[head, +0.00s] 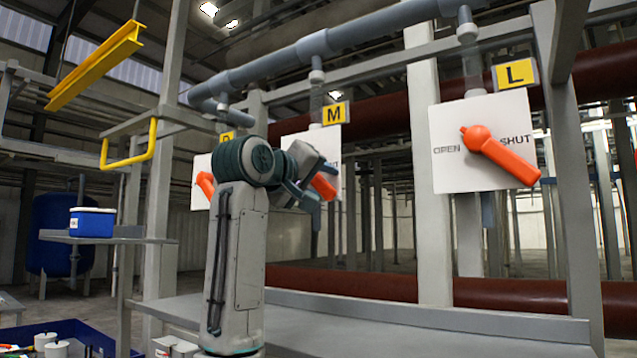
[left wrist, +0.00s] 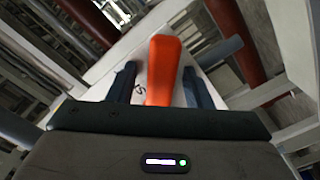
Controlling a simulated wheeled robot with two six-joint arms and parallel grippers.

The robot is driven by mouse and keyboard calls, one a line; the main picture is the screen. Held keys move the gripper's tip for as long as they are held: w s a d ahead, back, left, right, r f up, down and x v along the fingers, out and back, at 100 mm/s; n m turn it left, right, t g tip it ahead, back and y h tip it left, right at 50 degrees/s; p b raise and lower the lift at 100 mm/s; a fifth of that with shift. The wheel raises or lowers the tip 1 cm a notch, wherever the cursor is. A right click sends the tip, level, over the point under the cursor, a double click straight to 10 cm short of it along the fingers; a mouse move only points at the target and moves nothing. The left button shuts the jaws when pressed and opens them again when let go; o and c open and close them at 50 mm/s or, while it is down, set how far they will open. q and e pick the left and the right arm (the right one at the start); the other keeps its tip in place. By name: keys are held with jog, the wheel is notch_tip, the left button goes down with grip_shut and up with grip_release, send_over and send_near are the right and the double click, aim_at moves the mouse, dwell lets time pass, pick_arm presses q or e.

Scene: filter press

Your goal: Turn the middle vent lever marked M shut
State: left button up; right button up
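The middle vent panel is a white plate (head: 295,142) under a yellow M sign (head: 336,113). Its orange lever (head: 324,186) shows only in part, slanting down to the right below the word SHUT; my arm hides its pivot and OPEN side. My left gripper (head: 312,190) is at this lever. In the left wrist view, the orange handle (left wrist: 163,70) lies between two dark, parted fingers, with a visible gap on the left and a narrower one on the right. My right gripper is not in view.
The L panel (head: 450,175) at right has its orange lever (head: 503,158) slanting down right toward SHUT. Another orange lever (head: 205,184) shows partly behind my arm. A grey bench (head: 370,325) runs below the panels. A yellow bar (head: 95,68) hangs upper left.

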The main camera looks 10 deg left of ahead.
pick_arm(q)
jog(key=shift+s+a+f+b, duration=0.1)
jog(key=shift+s+a+b, duration=0.05)
jog(key=shift+s+b, duration=0.15)
jog(key=b+v, duration=0.4)
jog(key=v, duration=0.6)
jog(key=shift+b, duration=0.4)
